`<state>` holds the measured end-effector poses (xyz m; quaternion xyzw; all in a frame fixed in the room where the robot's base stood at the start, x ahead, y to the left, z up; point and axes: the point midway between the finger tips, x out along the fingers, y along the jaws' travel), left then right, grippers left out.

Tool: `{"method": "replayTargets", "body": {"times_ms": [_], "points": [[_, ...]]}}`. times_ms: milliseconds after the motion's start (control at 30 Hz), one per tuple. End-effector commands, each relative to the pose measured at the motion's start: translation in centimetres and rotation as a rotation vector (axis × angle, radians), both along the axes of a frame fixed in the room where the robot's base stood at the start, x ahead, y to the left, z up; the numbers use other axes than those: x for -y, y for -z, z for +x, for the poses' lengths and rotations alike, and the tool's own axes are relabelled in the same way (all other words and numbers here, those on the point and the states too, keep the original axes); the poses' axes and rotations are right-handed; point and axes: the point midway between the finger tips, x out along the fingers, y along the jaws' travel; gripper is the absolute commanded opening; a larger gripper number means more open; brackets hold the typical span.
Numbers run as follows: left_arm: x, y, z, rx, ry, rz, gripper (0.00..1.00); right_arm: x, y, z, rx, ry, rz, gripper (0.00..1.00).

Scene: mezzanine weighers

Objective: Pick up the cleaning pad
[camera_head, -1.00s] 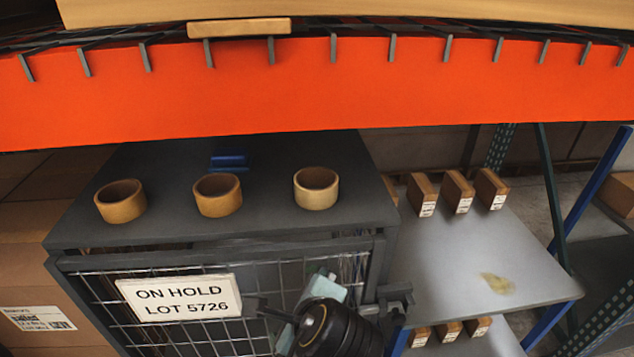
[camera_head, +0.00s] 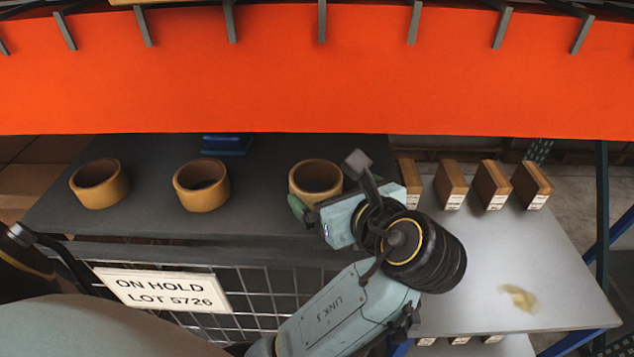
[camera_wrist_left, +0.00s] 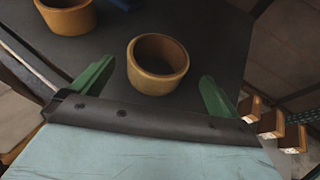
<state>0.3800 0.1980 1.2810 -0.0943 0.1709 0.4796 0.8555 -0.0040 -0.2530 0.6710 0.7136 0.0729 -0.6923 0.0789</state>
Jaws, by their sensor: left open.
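A small blue item (camera_head: 227,144) lies at the back of the dark cabinet top (camera_head: 265,219); I cannot tell whether it is the cleaning pad. My left gripper (camera_head: 302,205) is over the cabinet top's right part, at the rightmost tan ring (camera_head: 315,176). In the left wrist view, its green fingers (camera_wrist_left: 157,72) are spread apart, one to each side of that ring (camera_wrist_left: 157,82), with nothing held. The blue item is farther back and left of the gripper. My right gripper is not in view.
Two more tan rings, the left one (camera_head: 99,184) and the middle one (camera_head: 201,185), stand on the cabinet. An orange beam (camera_head: 300,85) crosses above. A grey shelf (camera_head: 480,270) at right holds several brown boxes (camera_head: 491,184) and a yellowish smear (camera_head: 519,298). A sign (camera_head: 162,290) reads "ON HOLD LOT 5726".

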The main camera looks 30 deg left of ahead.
Motion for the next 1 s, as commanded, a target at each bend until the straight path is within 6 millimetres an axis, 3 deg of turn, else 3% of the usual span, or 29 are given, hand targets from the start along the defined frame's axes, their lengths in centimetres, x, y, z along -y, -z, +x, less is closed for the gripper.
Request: {"method": "replayTargets", "body": {"times_ms": [200,300,500,800,1000], "points": [[-1.3,0.6,0.7,0.0,0.0,0.0,1.0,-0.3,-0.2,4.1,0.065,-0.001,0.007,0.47],[-2.5,1.2,1.3,0.0,-0.001,0.003,1.0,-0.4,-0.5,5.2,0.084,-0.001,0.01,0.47],[-4.6,2.3,2.5,0.0,-0.002,0.001,1.0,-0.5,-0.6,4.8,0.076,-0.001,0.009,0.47],[-4.9,2.5,2.7,0.001,0.001,-0.002,1.0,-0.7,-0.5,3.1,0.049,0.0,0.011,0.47],[-4.9,2.5,2.7,0.001,0.001,-0.002,0.74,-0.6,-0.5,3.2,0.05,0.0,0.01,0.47]]}}
